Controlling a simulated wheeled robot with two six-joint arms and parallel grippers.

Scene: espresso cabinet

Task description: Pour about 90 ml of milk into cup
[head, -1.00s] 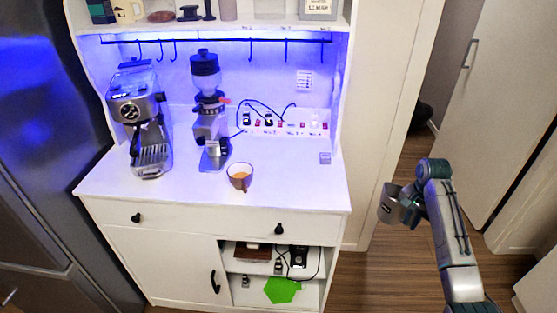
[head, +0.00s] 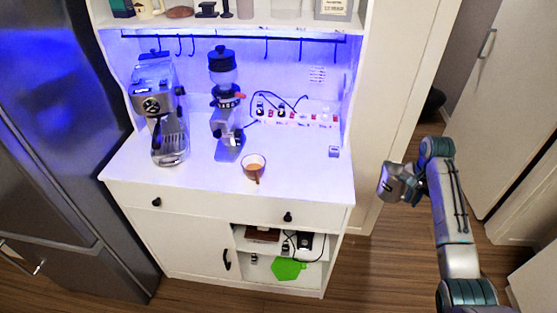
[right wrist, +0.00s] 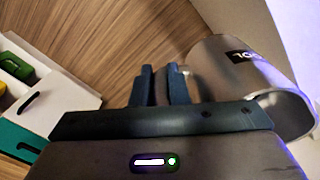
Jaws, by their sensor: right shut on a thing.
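A cup (head: 249,161) with brown liquid in it stands on the white cabinet's counter (head: 310,176), near the front edge, with its handle towards me. My right gripper (head: 409,183) is shut on the metal milk pitcher (head: 391,182) and holds it in the air to the right of the cabinet, well apart from the cup. In the right wrist view the pitcher (right wrist: 240,75) is at the right of the fingers (right wrist: 161,86), and a dark label shows on its side. Its inside is hidden, so I cannot see the milk. My left gripper is not in view.
An espresso machine (head: 161,115) and a coffee grinder (head: 224,100) stand on the counter left of the cup. A shelf (head: 285,28) with hooks runs above. A fridge (head: 60,130) stands at the left.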

